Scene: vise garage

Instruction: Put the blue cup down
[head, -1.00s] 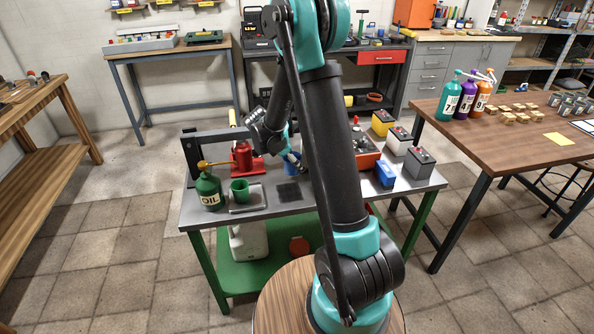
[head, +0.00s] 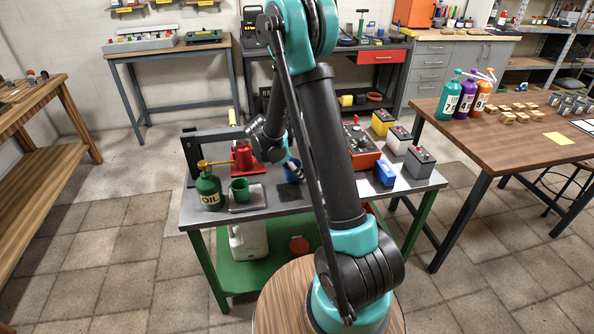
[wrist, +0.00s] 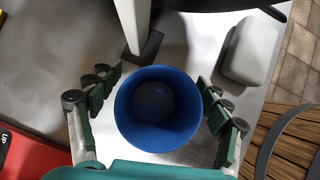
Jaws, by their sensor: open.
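The blue cup (wrist: 158,108) stands upright, seen from above in the wrist view, with its open mouth towards the camera and nothing visible inside. My gripper (wrist: 155,112) is open around it, with fingers on both sides. A gap shows on the left; the right fingers are close to the rim, and I cannot tell whether they touch. In the head view the blue cup (head: 291,172) shows only in part behind my arm, over the grey tabletop (head: 262,211). My gripper (head: 296,171) is small there and partly hidden.
A blue box (head: 385,173) and batteries stand right. In the wrist view a pale post (wrist: 134,22) rises close beyond the cup.

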